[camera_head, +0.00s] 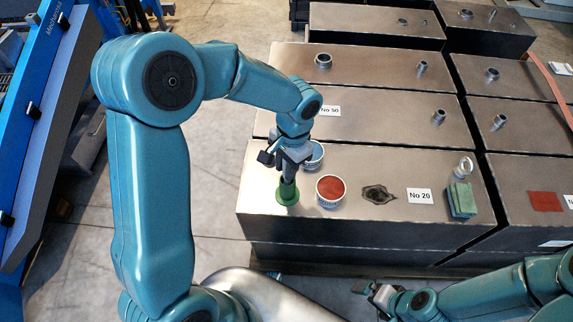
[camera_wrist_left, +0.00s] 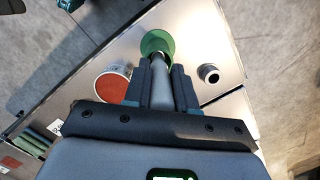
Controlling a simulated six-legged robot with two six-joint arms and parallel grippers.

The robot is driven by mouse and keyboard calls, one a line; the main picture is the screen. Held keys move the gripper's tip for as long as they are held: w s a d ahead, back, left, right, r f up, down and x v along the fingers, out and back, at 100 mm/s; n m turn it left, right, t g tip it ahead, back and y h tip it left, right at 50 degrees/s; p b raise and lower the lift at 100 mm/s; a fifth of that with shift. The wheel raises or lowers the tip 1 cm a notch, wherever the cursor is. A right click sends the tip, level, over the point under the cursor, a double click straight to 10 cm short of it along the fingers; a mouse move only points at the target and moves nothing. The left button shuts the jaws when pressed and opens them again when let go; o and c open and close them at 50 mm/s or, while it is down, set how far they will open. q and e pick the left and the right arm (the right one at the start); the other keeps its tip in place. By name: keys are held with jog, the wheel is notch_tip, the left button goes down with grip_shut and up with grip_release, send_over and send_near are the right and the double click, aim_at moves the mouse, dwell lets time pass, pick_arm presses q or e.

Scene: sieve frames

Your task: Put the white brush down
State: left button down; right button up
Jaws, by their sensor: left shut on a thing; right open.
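My left gripper (camera_head: 288,172) is shut, upright above the near box, at a green round holder (camera_head: 287,193). In the left wrist view the fingers (camera_wrist_left: 165,82) close on a pale handle, seemingly the white brush (camera_wrist_left: 164,68). Its dark lower end meets the green holder (camera_wrist_left: 157,42); whether it stands inside or just above it I cannot tell. In the head view the brush is mostly hidden by the gripper. My right gripper (camera_head: 378,295) is open and empty, low in front of the boxes.
A red-topped can (camera_head: 330,190) stands close right of the holder, with a blue-topped can (camera_head: 314,153) behind. A rough dark hole (camera_head: 378,194), a No 20 label (camera_head: 420,196) and green pads (camera_head: 461,200) lie further right. A metal pipe stub (camera_wrist_left: 208,73) is close by.

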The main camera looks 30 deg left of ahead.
pick_arm(q)
jog(key=shift+s, duration=0.1)
jog(key=shift+f, duration=0.25)
jog(key=c, duration=0.9)
grip_release()
jog(key=shift+r, duration=0.1)
jog(key=shift+r, duration=0.2)
jog(key=shift+w+r, duration=0.25)
jog(key=shift+r, duration=0.05)
jog(key=r, duration=0.3)
jog(key=w+r+p, duration=0.1)
jog(key=r, duration=0.7)
jog(key=shift+w+d+r, duration=0.1)
jog(key=shift+w+d, duration=0.05)
jog(key=shift+d, duration=0.1)
